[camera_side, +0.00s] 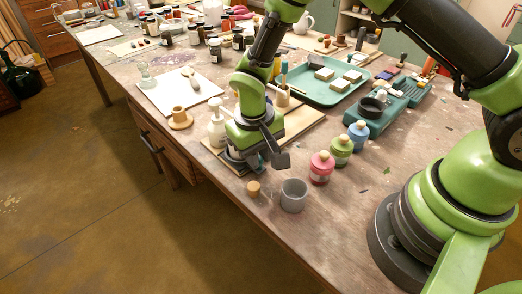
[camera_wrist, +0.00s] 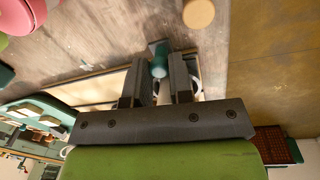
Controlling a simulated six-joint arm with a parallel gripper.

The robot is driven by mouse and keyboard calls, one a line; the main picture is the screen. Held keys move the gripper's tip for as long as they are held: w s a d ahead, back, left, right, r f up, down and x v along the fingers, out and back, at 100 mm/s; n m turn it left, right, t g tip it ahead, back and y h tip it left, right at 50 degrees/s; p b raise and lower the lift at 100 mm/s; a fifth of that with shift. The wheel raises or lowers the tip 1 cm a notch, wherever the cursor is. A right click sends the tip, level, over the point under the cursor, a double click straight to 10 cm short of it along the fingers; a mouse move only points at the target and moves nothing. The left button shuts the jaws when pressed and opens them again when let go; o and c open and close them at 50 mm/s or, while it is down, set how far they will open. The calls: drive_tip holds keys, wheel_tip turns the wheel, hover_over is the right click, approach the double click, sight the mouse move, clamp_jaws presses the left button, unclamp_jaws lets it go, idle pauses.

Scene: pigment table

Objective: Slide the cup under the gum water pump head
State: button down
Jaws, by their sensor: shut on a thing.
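My gripper (camera_side: 250,165) is low over the near edge of a wooden board (camera_side: 303,122). A white curved edge (camera_wrist: 197,88) shows beside the right finger. A white pump bottle (camera_side: 216,128) stands upright just left of my gripper in the side view; its label is not readable. An empty grey cup (camera_side: 293,197) stands upright near the table's front edge, apart from my gripper.
Pink (camera_side: 321,168), green (camera_side: 341,150) and blue (camera_side: 358,135) bottles stand to the right. A teal tray (camera_side: 330,95) lies behind.

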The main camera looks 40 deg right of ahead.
drive_tip(key=c, duration=1)
unclamp_jaws()
drive_tip(key=shift+a, duration=0.25)
drive_tip(key=shift+r, duration=0.1)
drive_tip(key=r, duration=0.9)
drive_tip(key=shift+a+r, duration=0.35)
drive_tip(key=shift+r, duration=0.05)
drive_tip(key=s+d+r+m+t+y, duration=0.1)
drive_tip(key=s+d+r+t, duration=0.15)
drive_tip(key=r, duration=0.35)
drive_tip(key=s+d+r+t+y, duration=0.1)
drive_tip(key=s+d+r, duration=0.15)
drive_tip(key=r, duration=0.45)
drive_tip(key=s+r+t, duration=0.1)
drive_tip(key=s, duration=0.3)
drive_tip(key=s+d+r+t, duration=0.1)
drive_tip(key=s+r, duration=0.1)
drive_tip(key=s, duration=0.2)
drive_tip(key=s+d+r+m+t+y, duration=0.1)
drive_tip(key=s+t, duration=0.1)
drive_tip(key=s, duration=0.2)
drive_tip(key=shift+s+d+r, duration=0.1)
drive_tip(key=shift+r, duration=0.15)
